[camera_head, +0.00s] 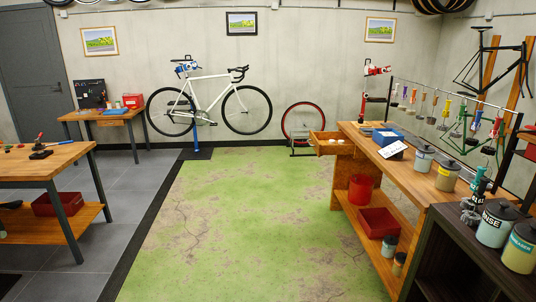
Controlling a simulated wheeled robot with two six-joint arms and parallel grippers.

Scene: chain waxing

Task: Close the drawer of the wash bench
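A long wooden bench (364,141) runs along the right side, with tools on a rack and canisters on its top; I take it for the wash bench. Its wooden drawer (326,149) is pulled out to the left at the far end, below the top. Small pale items (335,141) lie inside the drawer. Neither of my grippers is in view.
A red bucket (360,189) and red bin (378,222) sit on the bench's lower shelf. A dark cabinet (450,232) with canisters stands nearer at right. A workbench (40,163) stands at left. The green floor (260,225) between is clear. A white bicycle (208,95) hangs at the back.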

